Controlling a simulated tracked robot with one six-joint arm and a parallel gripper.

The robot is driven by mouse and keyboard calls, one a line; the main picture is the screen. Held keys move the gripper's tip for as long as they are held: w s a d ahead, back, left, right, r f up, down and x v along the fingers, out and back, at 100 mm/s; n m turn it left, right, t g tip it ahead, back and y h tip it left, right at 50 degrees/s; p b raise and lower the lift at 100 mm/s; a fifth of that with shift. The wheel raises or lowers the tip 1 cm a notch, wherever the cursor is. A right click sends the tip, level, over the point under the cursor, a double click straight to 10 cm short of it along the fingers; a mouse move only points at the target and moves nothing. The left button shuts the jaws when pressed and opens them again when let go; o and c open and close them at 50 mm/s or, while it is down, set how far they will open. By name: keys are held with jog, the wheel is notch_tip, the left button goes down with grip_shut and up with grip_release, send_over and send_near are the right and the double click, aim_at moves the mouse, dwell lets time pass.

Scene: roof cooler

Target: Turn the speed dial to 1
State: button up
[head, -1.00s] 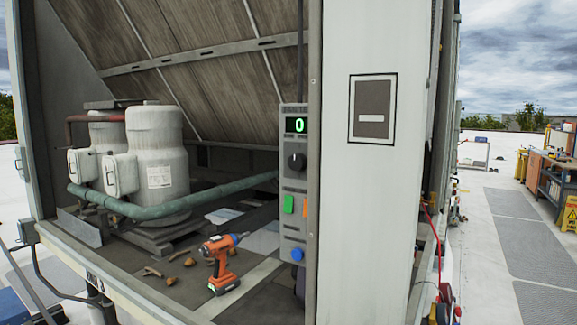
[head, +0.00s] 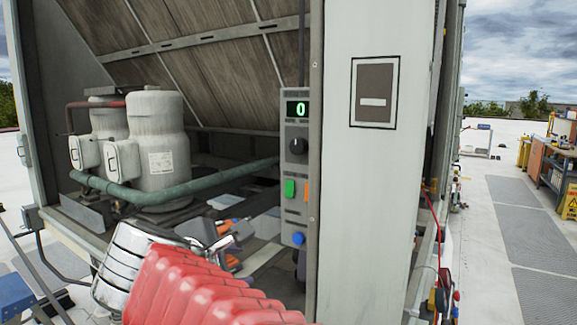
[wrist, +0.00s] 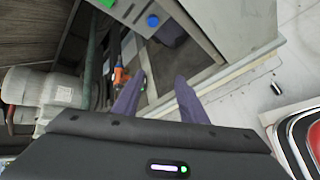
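The speed dial (head: 298,146) is a round black knob on the grey control panel (head: 296,215), inside the right edge of the cooler opening. Above it, the display (head: 298,108) shows a green 0. A green button (head: 290,189), an orange one (head: 306,191) and a blue one (head: 298,239) are below the dial. My gripper (wrist: 158,94) is open and empty in the wrist view, its two dark fingers apart. It is below the panel and not touching the dial. The wrist view shows the panel's lower end with the blue button (wrist: 152,21); the dial is out of that view.
An orange drill (wrist: 120,75) lies on the cooler floor, mostly hidden behind my arm in the head view. White compressors (head: 160,150) and a green pipe (head: 225,178) stand left of the panel. A wide white post (head: 370,200) borders it on the right.

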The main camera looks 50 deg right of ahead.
aim_at(296, 147)
jog(key=d+r+n+h, duration=0.2)
jog(key=d+r+h, duration=0.1)
jog(key=r, duration=0.6)
jog(key=d+r+n+g+h, duration=0.1)
jog(key=d+r+n+h, duration=0.1)
jog(key=r, duration=0.6)
jog(key=shift+w+d+r+n+h, duration=0.15)
jog(key=shift+d+r+n+h, duration=0.2)
jog(key=shift+d+h, duration=0.55)
jog(key=shift+x, duration=6.8)
jog(key=shift+c, duration=0.6)
